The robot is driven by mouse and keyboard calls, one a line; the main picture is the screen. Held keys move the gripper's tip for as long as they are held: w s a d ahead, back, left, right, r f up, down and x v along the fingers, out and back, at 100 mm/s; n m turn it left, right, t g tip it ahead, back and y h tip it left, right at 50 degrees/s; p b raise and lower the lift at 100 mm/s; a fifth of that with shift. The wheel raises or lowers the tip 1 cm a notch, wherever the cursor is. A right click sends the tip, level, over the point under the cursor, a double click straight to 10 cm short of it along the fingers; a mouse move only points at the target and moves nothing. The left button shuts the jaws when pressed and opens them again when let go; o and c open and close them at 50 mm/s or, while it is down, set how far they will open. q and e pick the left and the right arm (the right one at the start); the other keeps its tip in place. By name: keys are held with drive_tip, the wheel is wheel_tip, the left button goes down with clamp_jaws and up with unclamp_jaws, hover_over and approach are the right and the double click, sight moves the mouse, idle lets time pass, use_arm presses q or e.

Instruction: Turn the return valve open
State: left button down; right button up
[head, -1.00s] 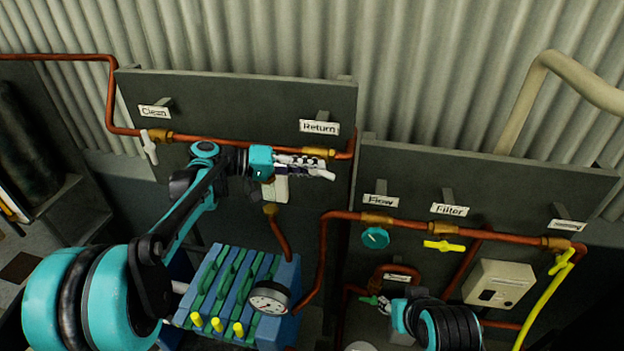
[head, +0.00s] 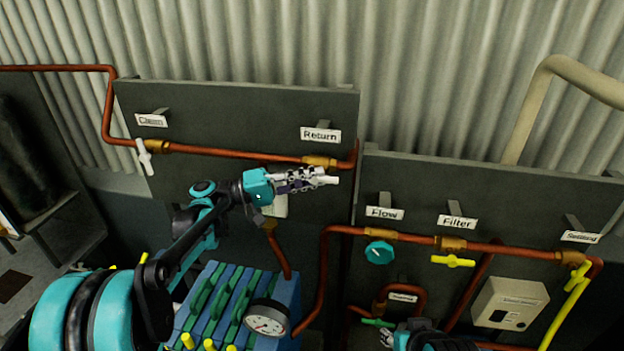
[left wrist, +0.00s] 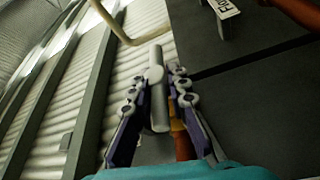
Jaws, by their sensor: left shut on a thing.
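The return valve has a brass body (head: 319,161) on the copper pipe under the "Return" label (head: 321,134). Its white bar handle (head: 333,181) shows its end just past my left fingertips and lies roughly level in the head view. My left gripper (head: 306,180) is shut on this handle, just below the pipe. In the left wrist view the white handle (left wrist: 157,90) stands lengthwise between my left gripper's (left wrist: 157,100) two fingers. My right gripper (head: 386,337) is low in the head view by a green handle, mostly cut off by the lower edge.
A "Clean" valve with a white handle (head: 144,156) is at left. "Flow" has a teal knob (head: 379,252), "Filter" a yellow handle (head: 453,261). A blue-green filter press (head: 225,300) with a gauge (head: 266,319) stands below my left arm.

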use_arm(q)
drive_tip(key=c, duration=1.5)
unclamp_jaws()
drive_tip(key=v, duration=1.2)
